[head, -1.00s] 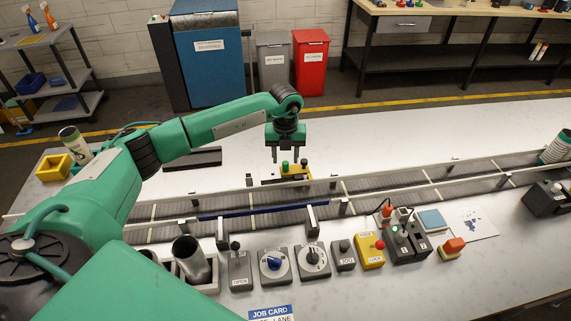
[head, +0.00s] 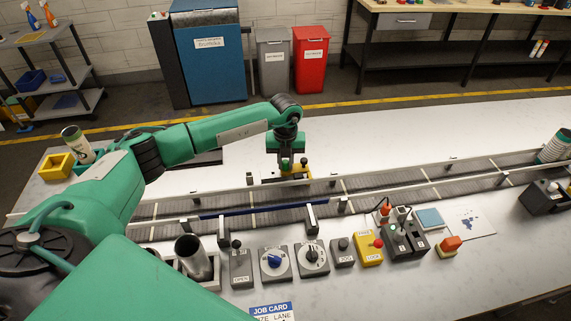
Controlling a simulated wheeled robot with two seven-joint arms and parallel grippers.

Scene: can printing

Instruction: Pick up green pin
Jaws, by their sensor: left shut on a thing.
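The yellow block (head: 297,171) with small upright pins stands on the white table just behind the conveyor. My left gripper (head: 285,160) points straight down over the left part of this block. It is shut on the green pin (head: 285,164), which is mostly hidden between the fingers and still at the block. A second, dark green pin (head: 304,162) stands just right of the fingers. My right gripper is not in view.
The conveyor (head: 370,186) with its rails runs across the table in front of the block. A yellow bin (head: 56,167) and a can (head: 76,146) are at left. The table behind the block is clear.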

